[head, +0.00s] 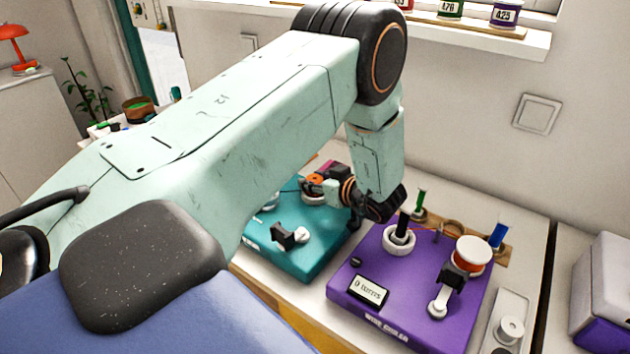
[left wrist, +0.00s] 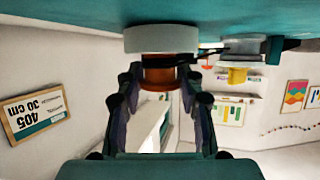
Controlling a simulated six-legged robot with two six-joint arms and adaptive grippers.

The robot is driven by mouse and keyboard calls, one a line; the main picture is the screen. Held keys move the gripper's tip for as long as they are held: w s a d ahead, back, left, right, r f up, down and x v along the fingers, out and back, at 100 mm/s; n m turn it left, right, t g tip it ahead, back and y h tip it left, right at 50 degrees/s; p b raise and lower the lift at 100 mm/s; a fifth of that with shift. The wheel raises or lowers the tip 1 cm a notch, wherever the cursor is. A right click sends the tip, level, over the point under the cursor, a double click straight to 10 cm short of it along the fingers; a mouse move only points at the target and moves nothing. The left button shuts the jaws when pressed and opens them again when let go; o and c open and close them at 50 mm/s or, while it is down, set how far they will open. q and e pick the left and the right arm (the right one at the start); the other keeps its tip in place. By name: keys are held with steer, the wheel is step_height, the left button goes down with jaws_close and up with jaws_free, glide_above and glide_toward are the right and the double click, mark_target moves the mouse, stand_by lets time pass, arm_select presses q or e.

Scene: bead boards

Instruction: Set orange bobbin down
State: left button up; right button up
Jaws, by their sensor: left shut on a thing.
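My left gripper (head: 330,188) reaches down over the teal board (head: 285,255) at its far side. In the left wrist view, my left gripper (left wrist: 158,92) is shut on the orange bobbin (left wrist: 160,76), whose orange body shows between the fingers. A white round seat (left wrist: 160,39) on the teal board lies against the bobbin's end; I see no clear gap between them. In the head view only a little of the orange bobbin (head: 316,180) shows above the white seat (head: 311,197). My right gripper is not in view.
The purple board (head: 410,285) stands to the right, with a white ring around a black post (head: 398,240) and a white-topped red-orange spool (head: 472,252). Green (head: 421,203) and blue (head: 499,234) pegs stand behind it. A grey-and-purple box (head: 605,295) is at far right.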

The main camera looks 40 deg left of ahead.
arm_select(q)
steer(key=shift+d, duration=0.15)
steer(key=shift+s, duration=0.1)
steer(key=shift+f, duration=0.1)
steer(key=o, duration=0.9)
steer(key=shift+c, duration=0.2)
